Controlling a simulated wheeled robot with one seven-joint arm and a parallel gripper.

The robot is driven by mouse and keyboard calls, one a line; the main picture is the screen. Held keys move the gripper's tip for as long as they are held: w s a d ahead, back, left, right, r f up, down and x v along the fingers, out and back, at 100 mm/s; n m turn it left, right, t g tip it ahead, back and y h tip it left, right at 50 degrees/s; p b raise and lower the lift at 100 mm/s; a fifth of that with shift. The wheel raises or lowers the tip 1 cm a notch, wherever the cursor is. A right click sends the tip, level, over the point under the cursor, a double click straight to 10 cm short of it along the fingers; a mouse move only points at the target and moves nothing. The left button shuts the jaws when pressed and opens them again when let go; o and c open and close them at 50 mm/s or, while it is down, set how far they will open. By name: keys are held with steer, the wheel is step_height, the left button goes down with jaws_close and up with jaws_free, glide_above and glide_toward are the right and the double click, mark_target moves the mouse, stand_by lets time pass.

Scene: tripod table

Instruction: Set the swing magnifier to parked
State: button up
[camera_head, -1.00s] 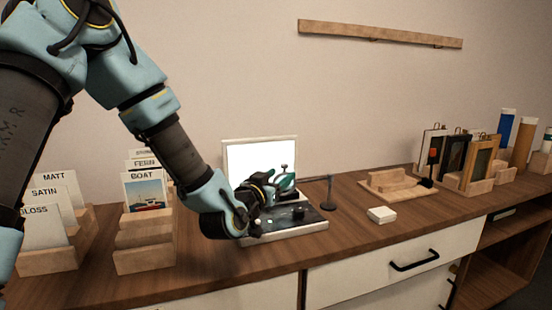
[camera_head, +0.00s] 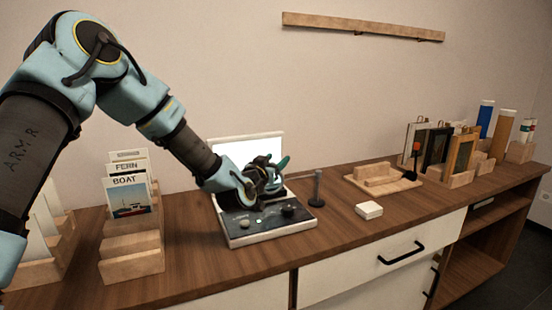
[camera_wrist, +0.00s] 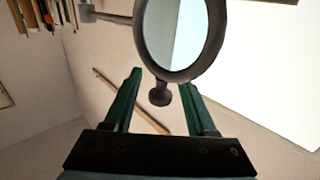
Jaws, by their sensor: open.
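The swing magnifier has a dark upright post (camera_head: 317,188) on a round base, right of the light box. In the wrist view its round lens ring (camera_wrist: 146,40) fills the top middle, with an arm running left from it. A small dark knob (camera_wrist: 160,94) hangs from the ring. My gripper (camera_wrist: 162,75) is open, with one green finger on each side of the knob; I cannot tell whether either touches it. In the head view my gripper (camera_head: 275,168) is above the light box panel and in front of its bright screen, and largely hides the lens.
The light box (camera_head: 270,236) has a dark control panel with knobs and a lit screen. A white block (camera_head: 369,210) and a wooden stand (camera_head: 383,183) are to the right. Wooden card racks (camera_head: 131,255) stand left. A wall rail (camera_head: 362,27) is above.

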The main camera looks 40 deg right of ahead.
steer(key=shift+d, duration=0.15)
steer(key=shift+c, duration=0.3)
jaws_close()
stand_by(1.1)
